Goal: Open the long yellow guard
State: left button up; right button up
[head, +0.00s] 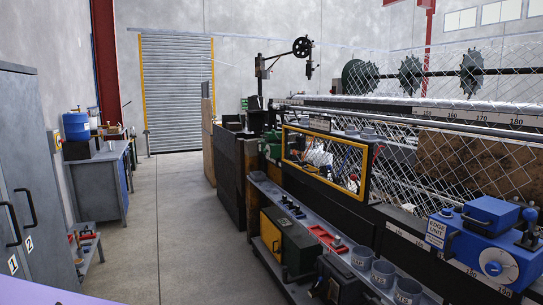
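The long yellow guard (325,136) is a yellow-edged frame on the front of the chainlink weaving machine, in the middle of the head view. It stands upright, with a see-through panel and machine parts showing behind it. It looks closed, but its hinge and handle are too small to make out. Neither of my grippers is in view, so nothing of mine is seen touching the guard.
A blue edge unit (490,240) sits at the right front of the machine. A low grey shelf with grey cups (361,257) runs below the guard. Grey cabinets (28,170) and a workbench (98,185) line the left. The concrete aisle (170,225) between is clear.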

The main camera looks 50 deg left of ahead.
aim_at(311, 156)
jog(key=u, duration=1.45)
jog(key=i+j+z, duration=0.15)
jog(key=i, duration=0.4)
jog(key=i+j+z, duration=0.1)
jog(key=i, duration=0.4)
jog(key=i+j+z, duration=0.15)
jog(key=i+j, duration=0.15)
jog(key=i, duration=0.2)
